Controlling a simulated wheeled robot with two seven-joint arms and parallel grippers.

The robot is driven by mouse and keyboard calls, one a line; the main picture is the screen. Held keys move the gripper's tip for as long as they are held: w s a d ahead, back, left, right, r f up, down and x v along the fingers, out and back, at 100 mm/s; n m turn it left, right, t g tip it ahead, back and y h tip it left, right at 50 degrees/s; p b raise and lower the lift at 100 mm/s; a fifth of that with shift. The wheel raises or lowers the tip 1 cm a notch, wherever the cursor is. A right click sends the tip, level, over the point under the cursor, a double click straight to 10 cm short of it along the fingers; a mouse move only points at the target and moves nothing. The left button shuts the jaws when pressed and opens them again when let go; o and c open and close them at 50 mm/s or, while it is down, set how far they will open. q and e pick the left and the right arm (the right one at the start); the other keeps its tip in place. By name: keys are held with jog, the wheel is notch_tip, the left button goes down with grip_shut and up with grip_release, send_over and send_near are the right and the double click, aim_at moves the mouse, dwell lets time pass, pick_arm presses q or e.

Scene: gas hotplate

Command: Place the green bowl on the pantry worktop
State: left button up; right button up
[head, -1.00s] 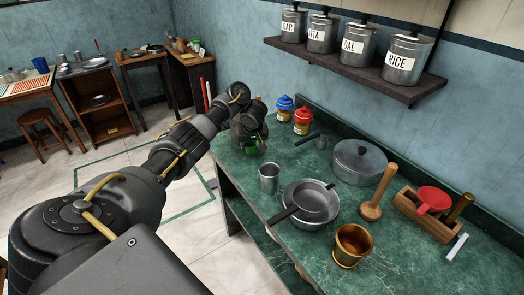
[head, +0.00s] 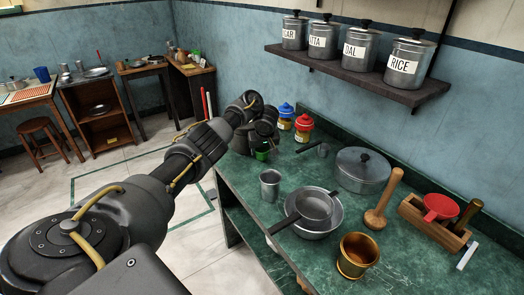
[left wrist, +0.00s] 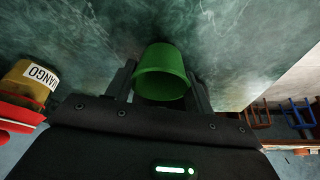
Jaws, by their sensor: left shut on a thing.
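The green bowl (left wrist: 162,72) is held between the two fingers of my left gripper (left wrist: 161,82) in the left wrist view, with green worktop close behind it. In the head view my left gripper (head: 263,143) is at the far left end of the green marbled worktop (head: 225,168), near the spice jars. Only a small part of the bowl (head: 261,155) shows there below the dark fingers. I cannot tell whether the bowl touches the worktop. My right gripper is not in view.
Blue-lidded (head: 286,115) and red-lidded (head: 304,126) jars stand just right of my left gripper. A steel tumbler (head: 270,186), pans (head: 315,208), a lidded pot (head: 362,170) and a brass mortar (head: 356,256) stand nearer. Bare worktop lies between jars and tumbler.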

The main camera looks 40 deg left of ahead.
aim_at(264, 151)
pick_arm(q)
jog(key=shift+d+f, duration=0.1)
jog(key=o, duration=1)
jog(key=shift+f, duration=0.1)
jog(key=shift+r, duration=0.3)
jog(key=p+v, duration=0.3)
jog(key=v, duration=0.2)
jog(key=shift+w+r, duration=0.15)
jog(key=shift+r, duration=0.1)
jog(key=p+v, duration=0.6)
jog(key=p, duration=0.4)
jog(key=shift+s+r, duration=0.15)
jog(key=shift+s, duration=0.1)
jog(key=shift+d, duration=0.1)
